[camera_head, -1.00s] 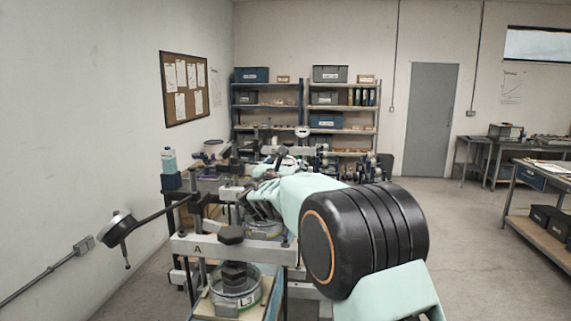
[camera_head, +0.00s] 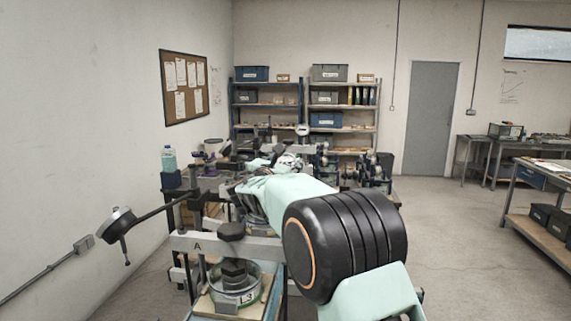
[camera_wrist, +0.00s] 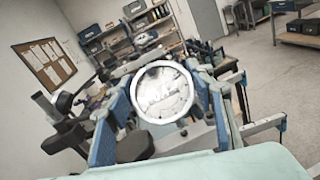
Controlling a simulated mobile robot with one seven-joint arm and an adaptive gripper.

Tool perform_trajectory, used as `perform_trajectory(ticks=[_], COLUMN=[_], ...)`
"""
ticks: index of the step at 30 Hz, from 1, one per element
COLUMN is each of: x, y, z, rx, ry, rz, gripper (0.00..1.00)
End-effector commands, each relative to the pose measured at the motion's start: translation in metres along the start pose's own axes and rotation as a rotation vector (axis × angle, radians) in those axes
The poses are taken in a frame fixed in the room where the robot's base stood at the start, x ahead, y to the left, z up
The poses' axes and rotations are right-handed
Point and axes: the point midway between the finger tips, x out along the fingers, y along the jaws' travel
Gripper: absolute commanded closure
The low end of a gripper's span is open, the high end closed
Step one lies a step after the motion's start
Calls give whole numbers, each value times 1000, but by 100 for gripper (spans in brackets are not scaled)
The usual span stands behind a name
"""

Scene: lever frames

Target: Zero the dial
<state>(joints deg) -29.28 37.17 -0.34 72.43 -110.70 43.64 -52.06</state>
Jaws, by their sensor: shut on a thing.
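In the wrist view a round dial (camera_wrist: 162,92) with a pale metal rim faces the camera. Glare washes over its face, so I cannot read a needle or its numbers. My gripper (camera_wrist: 165,88) has its two blue fingers on either side of the dial and is shut on its rim. In the head view my arm hides most of the gripper and the dial it holds. Another dial gauge (camera_head: 118,222), dark-backed, hangs at the end of a rod on the left.
A lever frame marked A (camera_head: 205,245) stands in front, with a black-knobbed weight over a round dish marked L3 (camera_head: 236,291). More bench equipment crowds behind my arm. A wall is at left; open floor (camera_head: 460,235) lies to the right.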

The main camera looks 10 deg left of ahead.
Motion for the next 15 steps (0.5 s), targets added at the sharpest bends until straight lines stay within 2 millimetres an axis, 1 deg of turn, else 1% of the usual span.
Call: perform_trajectory(ticks=[6,15], x=[0,0], y=[1,-2], z=[3,3], rx=[129,268], ry=[-4,-7], rz=[-123,-258], gripper=[75,75])
